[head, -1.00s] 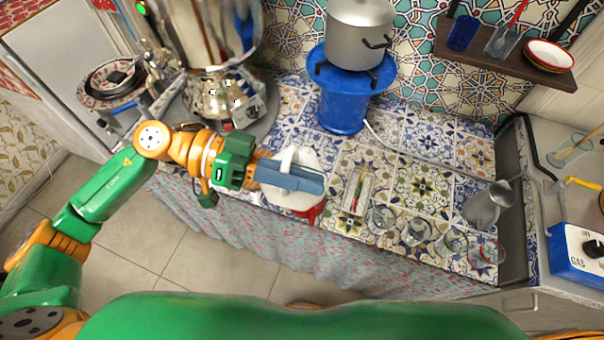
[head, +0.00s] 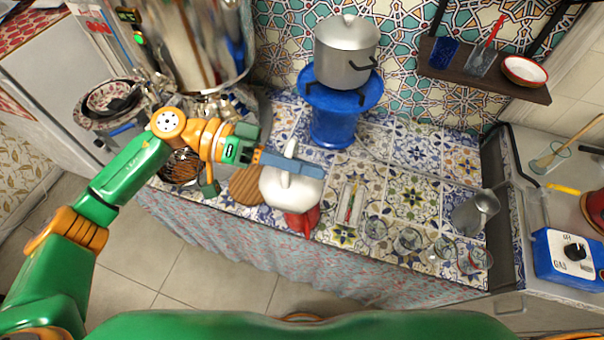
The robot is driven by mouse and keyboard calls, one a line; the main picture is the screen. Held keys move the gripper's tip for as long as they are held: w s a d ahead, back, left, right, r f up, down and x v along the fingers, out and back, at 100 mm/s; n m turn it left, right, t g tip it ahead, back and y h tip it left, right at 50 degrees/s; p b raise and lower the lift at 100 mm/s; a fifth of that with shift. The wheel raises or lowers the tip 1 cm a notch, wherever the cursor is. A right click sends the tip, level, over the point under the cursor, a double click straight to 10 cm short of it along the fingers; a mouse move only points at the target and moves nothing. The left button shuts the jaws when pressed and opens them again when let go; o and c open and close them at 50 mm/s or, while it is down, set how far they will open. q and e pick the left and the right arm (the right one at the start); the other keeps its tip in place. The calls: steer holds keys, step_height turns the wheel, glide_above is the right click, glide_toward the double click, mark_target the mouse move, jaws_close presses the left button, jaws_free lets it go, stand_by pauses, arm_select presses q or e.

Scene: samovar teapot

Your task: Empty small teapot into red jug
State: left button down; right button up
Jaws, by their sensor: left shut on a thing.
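The small white teapot (head: 283,192) is at the front edge of the tiled counter, left of centre. My left gripper (head: 292,166) comes in from the left and is shut on the teapot, its blue-grey fingers lying across the top around a white handle. The red jug (head: 302,221) shows just below the teapot at the counter edge. The teapot and gripper hide much of the jug. The teapot's spout, its exact tilt and any pouring liquid cannot be made out. My right gripper is not in view.
A large samovar (head: 195,45) stands behind my left arm, with a round wooden board (head: 246,187) beside the teapot. A blue stove (head: 335,120) bears a grey pot (head: 346,50). Several glasses (head: 410,240) and a metal pitcher (head: 474,211) stand to the right.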

arm_select(q)
steer(key=shift+w+d+r+n+g, duration=0.15)
steer(key=shift+w+d+r+n, duration=0.2)
steer(key=shift+w, duration=0.55)
steer(key=shift+w+d+r+n+g, duration=0.1)
steer(key=shift+w+r+n+g, duration=0.1)
steer(key=shift+w+n, duration=0.45)
steer(key=shift+w+d+r+n+g, duration=0.15)
steer(key=shift+w+d+r+n, duration=0.1)
steer(key=shift+w, duration=1.1)
steer(key=shift+w+d+f+b, duration=0.1)
steer(key=shift+w+b, duration=0.15)
steer(key=shift+b, duration=0.15)
steer(key=shift+w+d+n, duration=0.1)
steer(key=shift+w+n, duration=0.25)
steer(key=shift+w, duration=0.05)
steer(key=shift+s, duration=0.15)
stand_by(0.9)
